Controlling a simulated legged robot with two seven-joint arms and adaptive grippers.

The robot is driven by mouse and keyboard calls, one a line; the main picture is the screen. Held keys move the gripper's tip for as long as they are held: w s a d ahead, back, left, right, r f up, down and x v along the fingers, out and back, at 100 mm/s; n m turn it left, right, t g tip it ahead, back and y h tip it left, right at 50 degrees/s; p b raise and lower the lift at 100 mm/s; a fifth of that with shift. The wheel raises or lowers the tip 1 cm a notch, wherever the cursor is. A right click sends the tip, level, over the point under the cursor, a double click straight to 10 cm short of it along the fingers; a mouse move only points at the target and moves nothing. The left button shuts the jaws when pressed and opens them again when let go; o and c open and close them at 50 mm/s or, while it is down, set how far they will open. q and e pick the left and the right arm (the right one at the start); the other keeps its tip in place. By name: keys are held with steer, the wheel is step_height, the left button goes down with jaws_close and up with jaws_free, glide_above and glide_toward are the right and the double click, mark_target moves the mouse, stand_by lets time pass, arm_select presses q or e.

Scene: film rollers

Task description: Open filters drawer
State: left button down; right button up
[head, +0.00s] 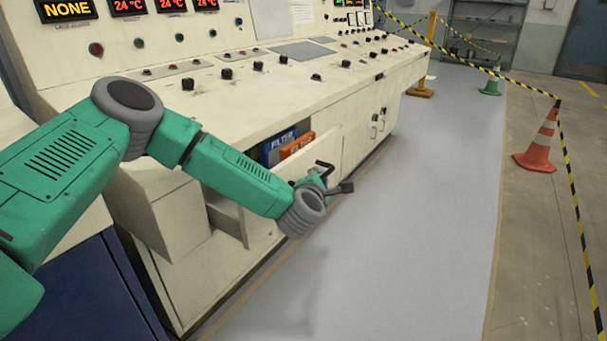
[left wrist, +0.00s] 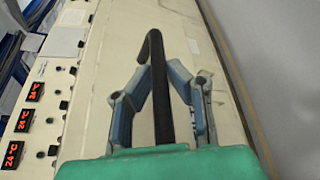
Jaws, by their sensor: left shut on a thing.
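The filters drawer (head: 326,150) is a cream drawer in the front of the console, and it stands pulled out. A blue box marked FILTER (head: 279,146) and an orange box (head: 298,145) show inside it. My left gripper (head: 318,178) is at the drawer's front face. In the left wrist view, my left gripper (left wrist: 160,75) has its two fingers closed in on either side of a black bar handle (left wrist: 157,95), which runs between them with a hooked end. The arm hides part of the drawer. My right gripper is out of view.
The console (head: 400,75) has knobs and red displays on top. A cabinet with small handles (head: 378,124) lies beyond the drawer. The grey floor (head: 430,220) in front is clear. An orange cone (head: 540,145) and striped tape stand at the right.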

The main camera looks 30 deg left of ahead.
arm_select(q)
steer(key=s+d, duration=0.1)
steer(key=d, duration=1.5)
steer(key=shift+s+d+f, duration=0.15)
steer(key=shift+s+f, duration=0.1)
steer(key=shift+s, duration=0.05)
steer(key=c, duration=1.6)
jaws_free()
steer(key=shift+o, duration=0.2)
steer(key=shift+w+r, duration=0.1)
steer(key=v, duration=1.2)
